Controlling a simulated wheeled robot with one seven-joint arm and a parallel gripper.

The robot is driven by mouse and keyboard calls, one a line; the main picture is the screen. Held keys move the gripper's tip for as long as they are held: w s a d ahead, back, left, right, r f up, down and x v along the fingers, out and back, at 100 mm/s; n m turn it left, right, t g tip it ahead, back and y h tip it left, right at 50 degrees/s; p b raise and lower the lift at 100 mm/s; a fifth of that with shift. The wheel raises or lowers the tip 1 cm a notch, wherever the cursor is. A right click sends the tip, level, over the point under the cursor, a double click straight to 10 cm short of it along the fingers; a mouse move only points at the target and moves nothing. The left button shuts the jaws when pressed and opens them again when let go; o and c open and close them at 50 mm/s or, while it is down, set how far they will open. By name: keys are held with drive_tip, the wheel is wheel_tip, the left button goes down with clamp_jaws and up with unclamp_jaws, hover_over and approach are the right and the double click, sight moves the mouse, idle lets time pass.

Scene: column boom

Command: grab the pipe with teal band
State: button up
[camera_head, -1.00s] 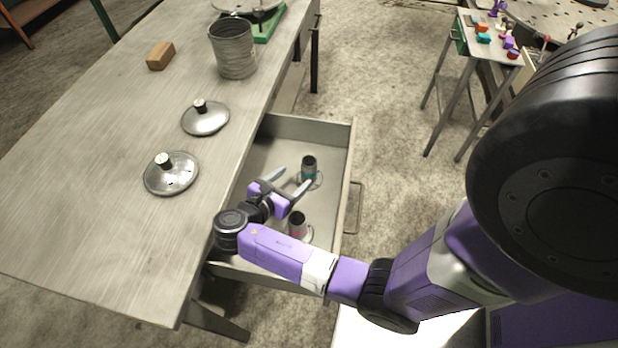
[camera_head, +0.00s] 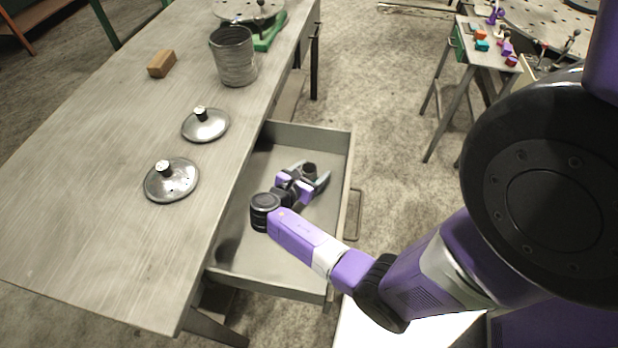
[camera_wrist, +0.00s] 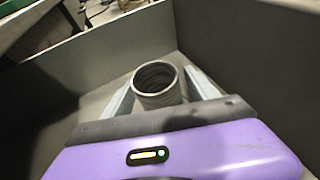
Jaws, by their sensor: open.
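The pipe with the teal band (camera_head: 309,169) stands upright in the open drawer (camera_head: 343,172). Only its dark upper end shows in the head view, and its band is hidden behind my gripper. My gripper (camera_head: 311,176) is low in the drawer with its fingers open on either side of the pipe. In the wrist view the round, hollow rim of the pipe (camera_wrist: 156,80) sits between the two spread fingers. I cannot tell whether either finger touches it. The second pipe, with a pinkish band, is now hidden behind my arm.
The drawer walls stand close around my gripper. The workbench (camera_head: 90,190) to the left holds two round lids (camera_head: 172,184) (camera_head: 206,127), a ribbed metal can (camera_head: 234,60) and a wooden block (camera_head: 161,64). A small side table (camera_head: 487,55) with coloured items stands at the back right.

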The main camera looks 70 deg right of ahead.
drive_tip(key=shift+d+f, duration=0.1)
drive_tip(key=shift+d, duration=0.15)
clamp_jaws()
idle(0.4)
